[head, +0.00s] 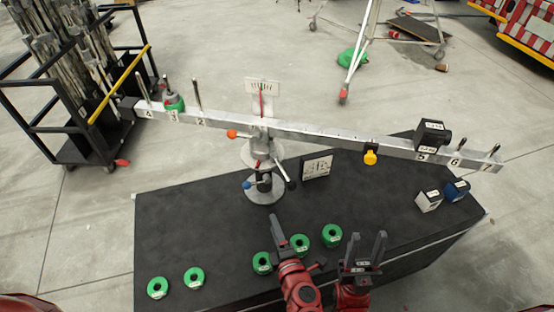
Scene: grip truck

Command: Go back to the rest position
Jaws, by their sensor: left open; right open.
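My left gripper (294,245) is open and empty over the front part of the black table, close to the green rings there. My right gripper (366,240) is open and empty, just to its right. Both arms come in from the bottom edge. A grey balance beam (320,136) on a round stand (264,188) spans the table and tilts down to the right. A green weight (174,103) sits on the beam's left side near peg 3. A black block (432,135) sits on the right side near peg 5. A yellow weight (370,155) hangs below the beam.
Several green rings (194,277) lie along the table's (190,225) front. A silver block (428,200) and a blue block (457,190) lie at the right. A black cart (85,85) stands at the left. The table's left part is mostly clear.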

